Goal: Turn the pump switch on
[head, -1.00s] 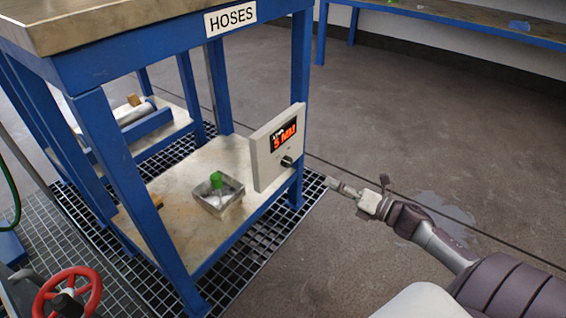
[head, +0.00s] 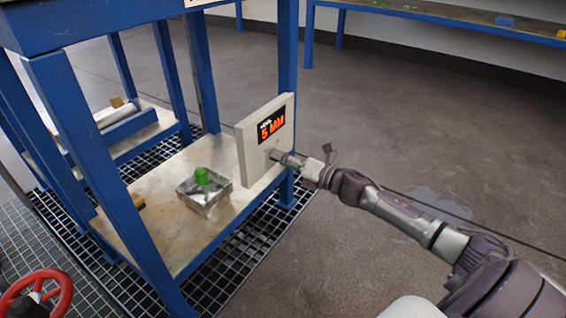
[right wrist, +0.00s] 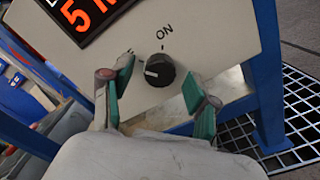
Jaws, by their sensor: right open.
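The pump switch is a black round knob (right wrist: 159,71) with a white mark, on a pale panel (head: 248,158) fixed to the blue table's leg. In the right wrist view the word ON stands above the knob, and the white mark points left, away from it. My right gripper (head: 275,154) is at the panel's lower right and hides the knob in the head view. In the right wrist view my right gripper (right wrist: 160,85) is open, with one green-padded finger on each side of the knob. I cannot tell whether the fingers touch it. My left gripper is not in view.
The panel's display (head: 272,126) reads 5 MM in red. A metal tray (head: 207,198) with a green-topped item (head: 202,176) sits on the lower shelf (head: 165,207). A red handwheel (head: 38,293) is at the bottom left. The floor right of the table is clear.

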